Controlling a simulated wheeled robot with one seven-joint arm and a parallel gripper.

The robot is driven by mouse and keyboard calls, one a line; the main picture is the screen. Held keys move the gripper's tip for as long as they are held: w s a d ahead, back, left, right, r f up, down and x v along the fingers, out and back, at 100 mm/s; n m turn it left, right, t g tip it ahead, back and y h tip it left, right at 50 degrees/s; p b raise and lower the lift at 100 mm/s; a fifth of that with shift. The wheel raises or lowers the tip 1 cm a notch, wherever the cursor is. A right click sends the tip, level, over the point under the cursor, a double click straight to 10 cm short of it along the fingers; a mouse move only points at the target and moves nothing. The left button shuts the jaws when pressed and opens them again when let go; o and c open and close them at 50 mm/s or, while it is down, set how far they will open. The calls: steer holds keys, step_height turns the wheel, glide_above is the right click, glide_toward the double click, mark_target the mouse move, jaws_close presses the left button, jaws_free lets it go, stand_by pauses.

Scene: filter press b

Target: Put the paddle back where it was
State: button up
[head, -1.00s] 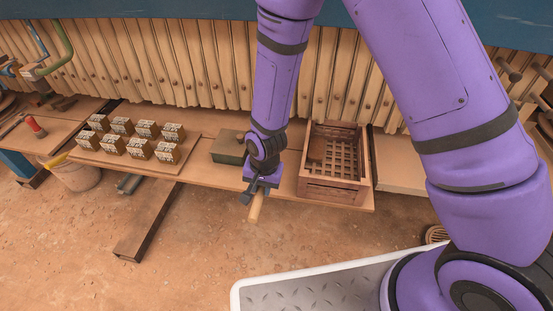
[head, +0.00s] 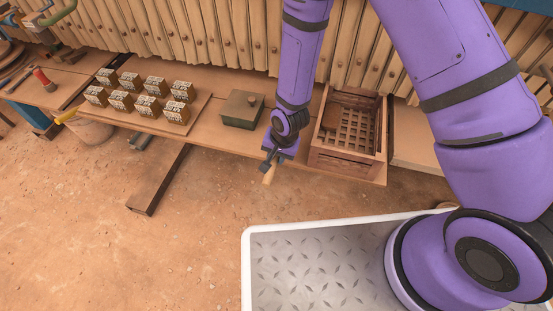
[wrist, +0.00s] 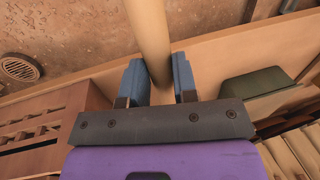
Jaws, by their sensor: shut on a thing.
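The paddle (head: 269,174) shows as a pale wooden shaft at my gripper, its lower end pointing toward the floor in front of the bench. In the wrist view the shaft (wrist: 152,40) runs up from between the two blue fingers to the top edge. My gripper (head: 272,160) is shut on it, just in front of the bench edge, between the green box and the wooden crate. It also shows in the wrist view (wrist: 159,82). The rest of the paddle is hidden or out of view.
The bench (head: 215,130) holds a lidded green box (head: 243,109) left of my gripper and a wooden crate (head: 322,160) with a grid bottom to the right. Several small blocks (head: 147,106) stand on a board further left. A bucket (head: 90,127) stands on the floor.

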steer(key=shift+f, duration=1.4)
steer(key=o, duration=0.9)
steer(key=r, duration=0.4)
steer(key=d+r, duration=0.1)
steer(key=r, duration=0.3)
steer(key=s+d+r, duration=0.1)
steer(key=r, duration=0.3)
